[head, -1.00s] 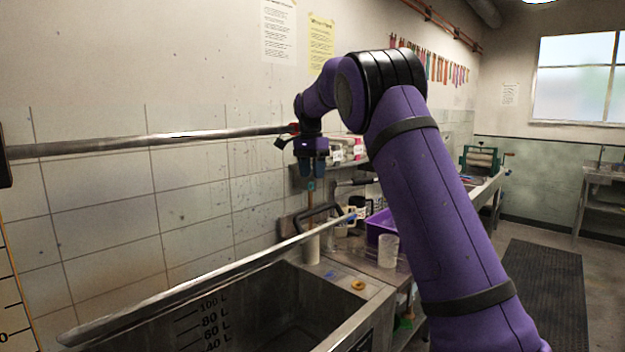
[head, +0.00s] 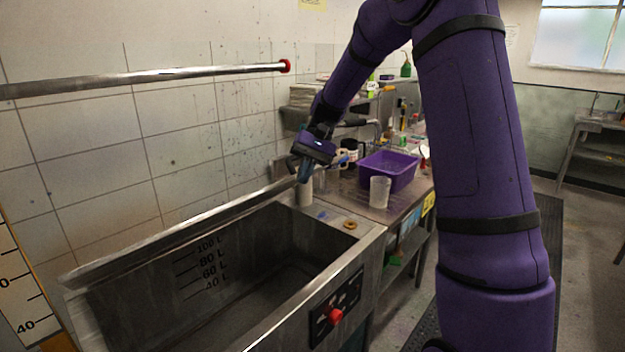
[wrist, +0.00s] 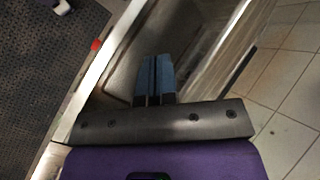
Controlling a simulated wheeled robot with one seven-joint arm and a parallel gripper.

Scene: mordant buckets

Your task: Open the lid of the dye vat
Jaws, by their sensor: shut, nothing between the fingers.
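The dye vat (head: 348,262) is a steel tank with litre marks on its inner back wall. Its interior is open to view in the head view. The lid (head: 190,232) shows as a long metal slab raised along the back side, seen nearly edge-on; its exact angle is hard to tell. My gripper (head: 304,172) is shut and empty, fingers pointing down, by the lid's right end. In the wrist view, the gripper's blue fingers (wrist: 155,78) are together over the vat's interior, with the lid (wrist: 222,62) just to their right. I cannot tell whether they touch it.
A metal rail (head: 150,76) runs along the wall above the vat. A red knob (head: 335,315) is on the vat's front. A dark mat lies on the floor.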

